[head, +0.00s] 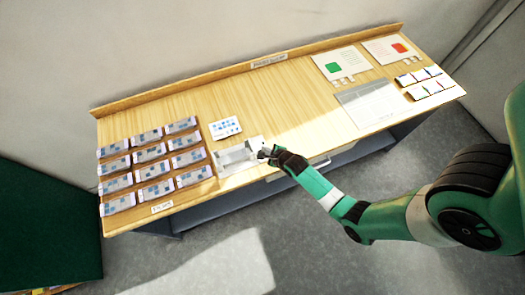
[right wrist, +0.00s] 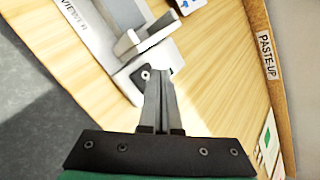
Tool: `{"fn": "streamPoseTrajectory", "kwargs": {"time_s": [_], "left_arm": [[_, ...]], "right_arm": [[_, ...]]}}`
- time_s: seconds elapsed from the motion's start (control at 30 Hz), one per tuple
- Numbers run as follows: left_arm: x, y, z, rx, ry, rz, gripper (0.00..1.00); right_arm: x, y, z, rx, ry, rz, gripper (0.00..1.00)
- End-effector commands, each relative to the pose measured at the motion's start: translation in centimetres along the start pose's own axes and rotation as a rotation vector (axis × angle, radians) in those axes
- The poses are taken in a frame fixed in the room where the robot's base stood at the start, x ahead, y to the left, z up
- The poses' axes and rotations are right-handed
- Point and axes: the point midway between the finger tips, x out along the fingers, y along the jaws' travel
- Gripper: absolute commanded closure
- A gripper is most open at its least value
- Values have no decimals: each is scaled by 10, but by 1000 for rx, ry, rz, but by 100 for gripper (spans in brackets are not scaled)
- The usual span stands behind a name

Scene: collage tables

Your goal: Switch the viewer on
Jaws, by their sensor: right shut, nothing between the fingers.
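The viewer (head: 230,160) is a flat pale grey device near the front edge of the wooden table, right of the card rows. In the right wrist view, the viewer (right wrist: 98,30) carries lettering on its base and has a raised grey block. My right gripper (head: 265,153) is at the viewer's right end. In the right wrist view the fingers of my right gripper (right wrist: 158,75) are together and empty, with their tips over or against the viewer's near edge. I cannot tell whether they touch it. My left gripper is out of view.
Several rows of printed cards (head: 153,167) lie at the table's left. A small blue-dotted card (head: 225,128) lies behind the viewer. The table's middle (head: 280,100) is clear.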

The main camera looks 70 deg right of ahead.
Motion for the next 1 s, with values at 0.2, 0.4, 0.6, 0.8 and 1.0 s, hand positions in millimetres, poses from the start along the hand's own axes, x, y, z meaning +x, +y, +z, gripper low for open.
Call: {"fn": "streamPoseTrajectory", "kwargs": {"time_s": [0.2,0.4,0.6,0.8,1.0], "left_arm": [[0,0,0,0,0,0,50],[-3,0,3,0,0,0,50],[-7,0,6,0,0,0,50],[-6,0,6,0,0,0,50],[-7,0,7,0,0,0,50]], "right_arm": [[0,0,0,0,0,0,100],[3,2,-2,0,0,0,100],[7,5,-5,0,0,0,100],[6,4,-4,0,0,0,100],[7,5,-5,0,0,0,100]]}}
